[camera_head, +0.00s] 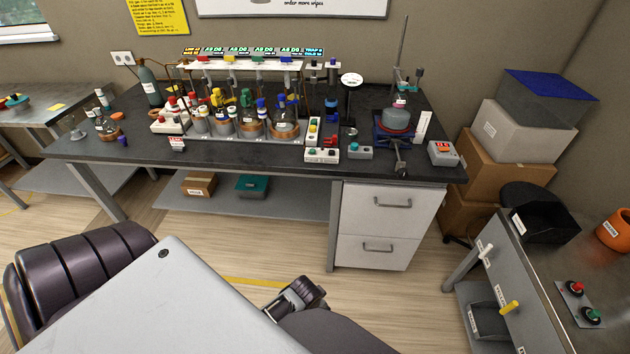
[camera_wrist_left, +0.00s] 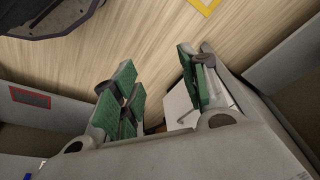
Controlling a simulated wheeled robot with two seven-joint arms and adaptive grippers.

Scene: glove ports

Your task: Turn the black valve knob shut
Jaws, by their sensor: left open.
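I cannot make out a black valve knob for sure in either view. In the head view, small glassware and fittings crowd the black-topped bench (camera_head: 260,153), too small to tell a knob apart. My left gripper (camera_wrist_left: 157,66) shows in the left wrist view, open and empty. Its green-padded fingers stand apart over the wooden floor, touching nothing I can see. In the head view my arm parts fill the lower left and middle, and no fingertips can be made out. My right gripper is not in view.
A drawer unit (camera_head: 378,225) stands under the bench. At the right, a metal side bench (camera_head: 600,260) holds a black bin (camera_head: 545,222), an orange container (camera_head: 614,232) and a red-and-green button panel (camera_head: 580,304). Boxes (camera_head: 515,133) are stacked behind it. Floor shows between the benches.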

